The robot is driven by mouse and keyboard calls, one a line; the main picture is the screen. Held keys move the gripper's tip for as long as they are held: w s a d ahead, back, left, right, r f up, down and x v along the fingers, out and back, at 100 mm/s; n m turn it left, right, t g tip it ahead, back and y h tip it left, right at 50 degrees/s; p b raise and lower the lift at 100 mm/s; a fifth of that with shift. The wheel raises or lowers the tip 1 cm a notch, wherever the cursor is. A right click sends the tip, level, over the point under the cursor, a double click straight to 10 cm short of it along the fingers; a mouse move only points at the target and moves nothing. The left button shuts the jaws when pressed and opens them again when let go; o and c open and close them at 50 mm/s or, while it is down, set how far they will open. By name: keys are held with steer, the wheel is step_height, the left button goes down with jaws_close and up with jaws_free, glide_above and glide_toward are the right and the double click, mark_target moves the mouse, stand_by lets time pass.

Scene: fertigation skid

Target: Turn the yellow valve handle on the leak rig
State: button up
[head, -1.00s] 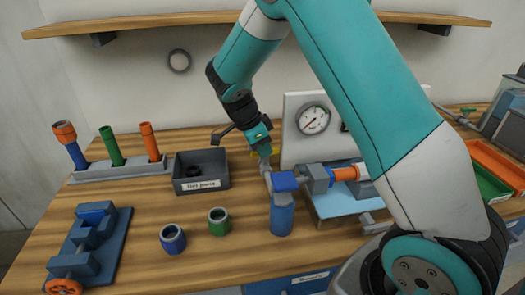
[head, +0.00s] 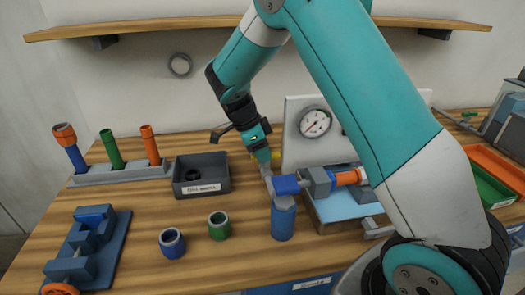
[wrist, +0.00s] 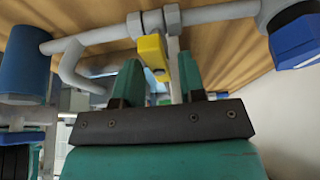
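The yellow valve handle (wrist: 152,52) sits on a grey pipe fitting of the leak rig, near the middle of the wrist view. In the head view only a small yellow bit (head: 276,154) shows beside my gripper (head: 263,156). In the wrist view my gripper (wrist: 159,68) is open, with its two green fingers on either side of a gap. The handle's lower end lines up with this gap, nearer the left finger. I cannot tell whether it is between the fingertips or just beyond them. No contact is clear. My arm hides part of the rig in the head view.
Close by are the rig's blue cylinder (head: 283,219), blue block (head: 286,185) and pressure gauge (head: 315,123). A dark bin (head: 202,188), loose blue (head: 172,243) and green (head: 219,226) rings and a tube rack (head: 120,172) stand to the left. A wall shelf (head: 180,20) runs above.

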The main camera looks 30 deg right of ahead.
steer(key=shift+o, duration=0.3)
steer(key=shift+s+d, duration=0.1)
steer(key=shift+r, duration=0.1)
steer(key=p+v, duration=0.2)
steer(key=v, duration=1.5)
steer(key=shift+a+p, duration=0.2)
steer(key=shift+p, duration=0.1)
